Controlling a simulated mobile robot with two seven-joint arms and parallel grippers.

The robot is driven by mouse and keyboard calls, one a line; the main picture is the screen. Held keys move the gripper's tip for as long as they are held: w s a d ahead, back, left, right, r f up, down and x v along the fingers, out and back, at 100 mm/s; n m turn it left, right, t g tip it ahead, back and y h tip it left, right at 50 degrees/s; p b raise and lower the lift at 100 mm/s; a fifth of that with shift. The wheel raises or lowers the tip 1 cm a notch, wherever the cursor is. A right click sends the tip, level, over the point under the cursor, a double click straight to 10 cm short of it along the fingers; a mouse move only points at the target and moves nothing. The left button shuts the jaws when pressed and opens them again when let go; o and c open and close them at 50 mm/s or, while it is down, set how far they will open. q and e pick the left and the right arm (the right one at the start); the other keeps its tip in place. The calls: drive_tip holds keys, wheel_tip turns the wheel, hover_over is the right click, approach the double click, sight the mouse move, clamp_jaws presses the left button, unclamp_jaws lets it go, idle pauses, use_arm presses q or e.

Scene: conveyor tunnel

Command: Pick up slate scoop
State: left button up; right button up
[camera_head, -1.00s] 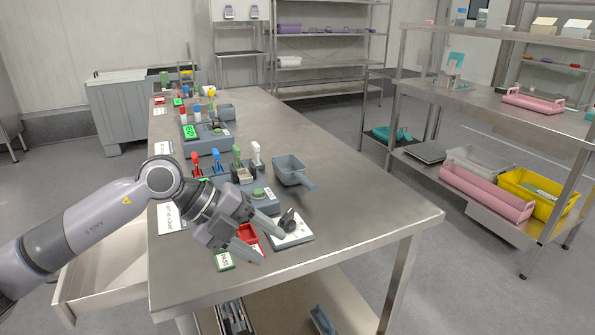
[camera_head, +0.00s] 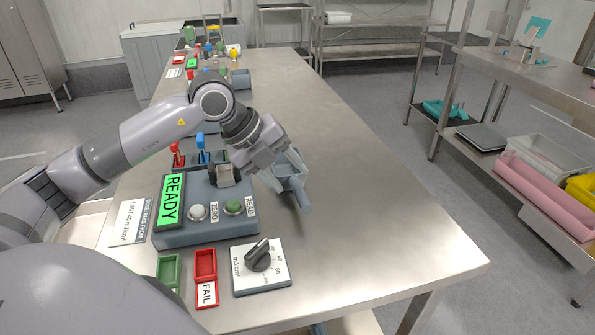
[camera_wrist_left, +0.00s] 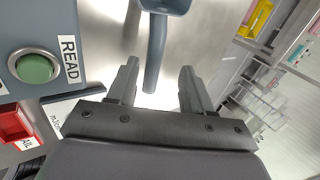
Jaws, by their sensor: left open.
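The slate scoop (camera_head: 296,184) lies on the steel table, right of the READY device, its handle pointing toward the table's front. My left gripper (camera_head: 280,175) is over it in the head view, and its fingers are partly hard to tell from the scoop. In the left wrist view the scoop's handle (camera_wrist_left: 156,52) extends down between the two open fingers of my left gripper (camera_wrist_left: 158,75), with space on both sides. Most of the scoop's bowl is cut off at the top of that view. My right gripper is not in view.
The slate-blue device (camera_head: 205,232) with a READY screen stands left of the scoop. A dial plate (camera_head: 262,278), a red tray (camera_head: 205,263) and a green tray (camera_head: 168,268) lie in front. The table (camera_head: 380,210) is clear to the right.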

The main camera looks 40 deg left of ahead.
sight(296, 188)
use_arm(q)
drive_tip(key=x, duration=0.6)
drive_tip(key=shift+s+a+f+p, duration=0.15)
drive_tip(key=shift+s+f+p, duration=0.15)
drive_tip(key=shift+p, duration=0.1)
drive_tip(key=shift+r, duration=0.1)
clamp_jaws()
